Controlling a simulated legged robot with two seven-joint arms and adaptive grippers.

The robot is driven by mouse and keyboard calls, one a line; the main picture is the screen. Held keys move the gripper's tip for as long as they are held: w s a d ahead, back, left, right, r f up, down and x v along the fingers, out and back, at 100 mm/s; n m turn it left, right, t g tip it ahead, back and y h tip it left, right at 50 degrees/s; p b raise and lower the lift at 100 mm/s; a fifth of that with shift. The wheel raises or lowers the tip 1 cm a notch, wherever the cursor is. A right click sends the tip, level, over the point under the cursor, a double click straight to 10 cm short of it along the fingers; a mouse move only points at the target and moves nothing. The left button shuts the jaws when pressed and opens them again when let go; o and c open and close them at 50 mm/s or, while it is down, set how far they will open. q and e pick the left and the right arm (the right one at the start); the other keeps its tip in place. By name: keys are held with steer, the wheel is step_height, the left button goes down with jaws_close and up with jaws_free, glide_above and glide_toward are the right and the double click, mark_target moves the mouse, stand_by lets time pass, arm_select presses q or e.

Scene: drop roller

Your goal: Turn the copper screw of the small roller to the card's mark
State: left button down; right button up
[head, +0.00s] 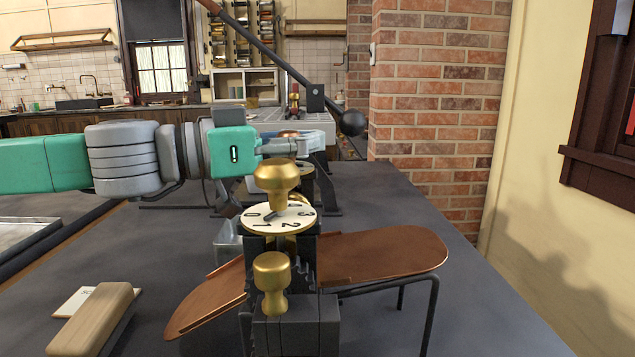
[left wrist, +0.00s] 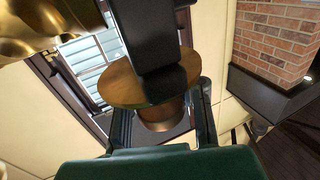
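The near roller (head: 296,330) stands on the dark bench with a brass knob (head: 275,178) above a numbered white dial (head: 262,222) and a second brass knob (head: 271,272) lower in front. A copper screw head (head: 287,133) shows behind the tall knob, mostly hidden by my left gripper (head: 318,143). In the left wrist view a round copper head (left wrist: 122,84) on a short stem sits between my left gripper's fingers (left wrist: 162,118), with gaps beside the stem. A white card (head: 78,302) lies at the front left; its mark is unreadable. My right gripper is out of view.
A wooden-topped block (head: 95,318) lies beside the card, partly covering it. A copper tray (head: 385,252) spreads right of the roller. A long black lever with a ball end (head: 351,122) slants above the gripper.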

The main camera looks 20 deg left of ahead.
arm_select(q)
steer(key=shift+n+t+y, duration=0.5)
steer(key=shift+t+y, duration=0.1)
steer(key=shift+y, duration=0.2)
steer(key=shift+w+a+n+t+y, duration=0.1)
steer(key=shift+a+n+t+y, duration=0.05)
steer(key=shift+n+t+y, duration=0.85)
steer(key=n+y+p, duration=0.1)
steer(key=n+y, duration=0.1)
steer(key=y, duration=0.1)
steer(key=a+n+t+y, duration=0.1)
steer(key=n+y, duration=0.1)
steer(key=y, duration=0.1)
steer(key=shift+w+t+y+p, duration=0.2)
steer(key=shift+t+y+p, duration=0.1)
steer(key=shift+y+p, duration=0.1)
steer(key=shift+a+n+y, duration=0.25)
steer(key=shift+n+y, duration=0.55)
steer(key=shift+y, duration=0.1)
steer(key=shift+f, duration=0.1)
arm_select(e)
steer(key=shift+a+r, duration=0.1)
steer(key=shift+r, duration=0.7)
arm_select(q)
steer(key=shift+f+y, duration=0.15)
steer(key=shift+y, duration=0.25)
